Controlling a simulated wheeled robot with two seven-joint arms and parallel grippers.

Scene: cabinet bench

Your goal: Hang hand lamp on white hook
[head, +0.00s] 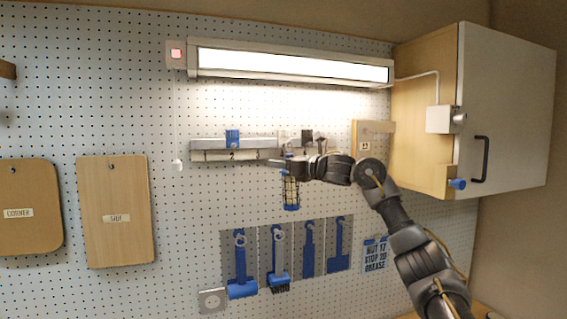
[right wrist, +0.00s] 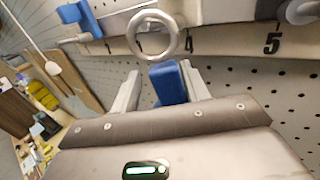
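The hand lamp (head: 291,191) has a blue-ended cage and hangs upright below my right gripper (head: 283,163) in the head view. In the right wrist view, its blue top part (right wrist: 168,83) stands between the fingers of my right gripper (right wrist: 160,80), which look shut on it. A strip of gap shows beside the left finger; the palm hides the lower lamp. The lamp's metal ring (right wrist: 156,35) stands above, in front of the hook rail (right wrist: 225,38), near number 4. No hook is clearly seen through the ring. A pale block, perhaps the white hook (head: 282,136), shows on the rail. My left gripper is not in view.
A blue hook (head: 232,138) sits on the rail (head: 207,144) to the left. A wooden block (head: 372,134) and a wall cabinet (head: 505,115) stand to the right. Blue tools (head: 240,265) hang below. A lit lamp bar (head: 290,65) is above.

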